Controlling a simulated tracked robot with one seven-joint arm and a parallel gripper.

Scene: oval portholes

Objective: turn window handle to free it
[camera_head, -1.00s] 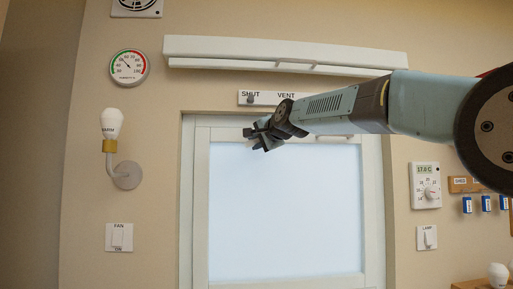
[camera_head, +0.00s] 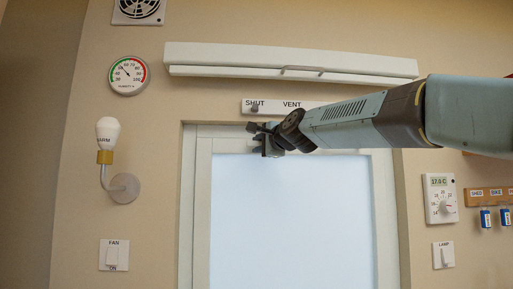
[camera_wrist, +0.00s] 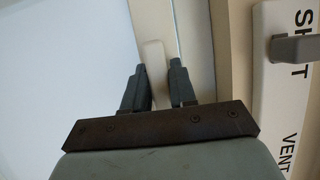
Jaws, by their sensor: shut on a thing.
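The window (camera_head: 300,215) has a pale pane in a white frame and looks closed. The pale window handle (camera_wrist: 153,62) shows in the wrist view between the two dark fingers of my gripper (camera_wrist: 160,75). The handle lies along the frame beside the pane. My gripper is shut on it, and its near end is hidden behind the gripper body. In the head view my gripper (camera_head: 265,138) is at the top of the window frame, just below the vent label plate. The handle cannot be made out there behind the gripper and arm.
The SHUT/VENT plate (camera_head: 290,106) with its knob is close above my gripper, and also shows in the wrist view (camera_wrist: 275,95). A long white vent bar (camera_head: 270,62) is higher up. A wall lamp (camera_head: 107,140) is left; a thermostat (camera_head: 440,198) is right.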

